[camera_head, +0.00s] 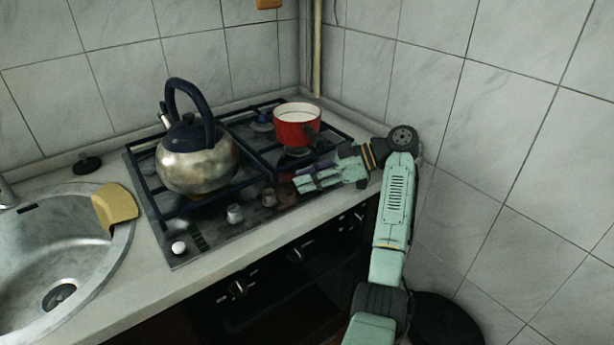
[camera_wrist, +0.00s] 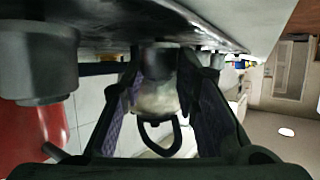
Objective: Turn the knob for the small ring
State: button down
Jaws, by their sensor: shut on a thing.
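My gripper (camera_head: 300,185) reaches in low from the right over the front right of the hob (camera_head: 215,230), with its fingers pointing left. In the wrist view, which is upside down, a dark round knob (camera_wrist: 158,58) sits between the fingertips of my gripper (camera_wrist: 161,68), and the fingers are shut on it. In the head view the fingers hide this knob. Two other metal knobs, one (camera_head: 268,197) just left of my fingers and one (camera_head: 235,213) further left, stand along the hob's front. I cannot tell which knob belongs to the small ring.
A steel kettle (camera_head: 196,160) stands on the left of the hob and a red pot (camera_head: 296,130) at the back right, close behind my gripper. A dark grey cylinder (camera_wrist: 38,62) is near the wrist camera. A yellow cloth (camera_head: 115,205) lies on the sink edge. A tiled wall rises at right.

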jog(key=shift+w+d+r+n+g+p, duration=0.15)
jog(key=shift+n+g+p, duration=0.3)
jog(key=shift+n+g, duration=0.5)
jog(key=shift+w+n+g+p, duration=0.15)
jog(key=shift+n+g+p, duration=0.15)
jog(key=shift+n+g, duration=0.45)
jog(key=shift+a+g, duration=0.25)
jog(key=shift+g, duration=0.25)
jog(key=c, duration=1.2)
grip_release()
jog(key=shift+f, duration=0.2)
jog(key=shift+f+t, duration=0.1)
jog(key=shift+t, duration=0.4)
jog(key=shift+m+t+b, duration=0.4)
jog(key=shift+m, duration=0.2)
